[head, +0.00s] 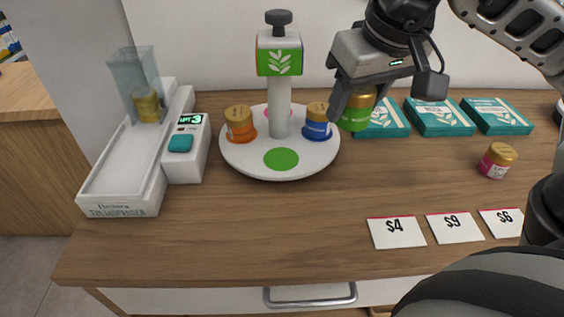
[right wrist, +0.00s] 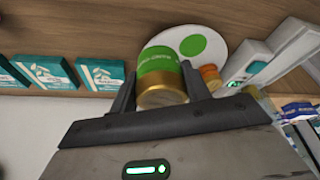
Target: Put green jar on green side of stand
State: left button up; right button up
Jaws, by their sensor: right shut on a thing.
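My right gripper (head: 377,93) is shut on the green jar (head: 356,113), a gold-lidded jar with a green label. It holds the jar in the air at the right edge of the stand. The jar also shows between the fingers in the right wrist view (right wrist: 159,72). The white round stand (head: 237,158) has a centre post topped by a sign whose front face (head: 280,63) is green with a white leaf. A bare green spot (head: 281,159) lies on its near side. An orange jar (head: 239,123) stands on its left and a blue jar (head: 317,122) on its right. My left gripper is not in view.
A white dispenser (head: 116,187) with a clear chute stands to the left. Several teal boxes (head: 440,117) lie at the back right. A pink jar (head: 497,160) and price cards (head: 396,232) are at the right. The counter before the stand is clear.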

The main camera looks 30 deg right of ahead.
jog(key=shift+s+d+r, duration=0.65)
jog(key=shift+s, duration=0.2)
jog(key=w+a+f, duration=0.2)
jog(key=w, duration=0.1)
jog(key=w+a+f+p, duration=0.1)
jog(key=w+a+f, duration=0.1)
jog(key=w+f, duration=0.1)
jog(key=w+a+f+p, duration=0.1)
jog(key=w+a+f, duration=0.1)
jog(key=w+f, duration=0.1)
jog(key=shift+w+a, duration=0.1)
jog(key=shift+w, duration=0.6)
jog(key=shift+w+a+f, duration=0.2)
jog(key=shift+w+f, duration=0.2)
jog(key=shift+f, duration=0.1)
jog(key=x, duration=0.2)
jog(key=p+x, duration=0.1)
jog(key=shift+s+a+f, duration=0.2)
jog(key=shift+s+a, duration=0.05)
jog(key=shift+f, duration=0.3)
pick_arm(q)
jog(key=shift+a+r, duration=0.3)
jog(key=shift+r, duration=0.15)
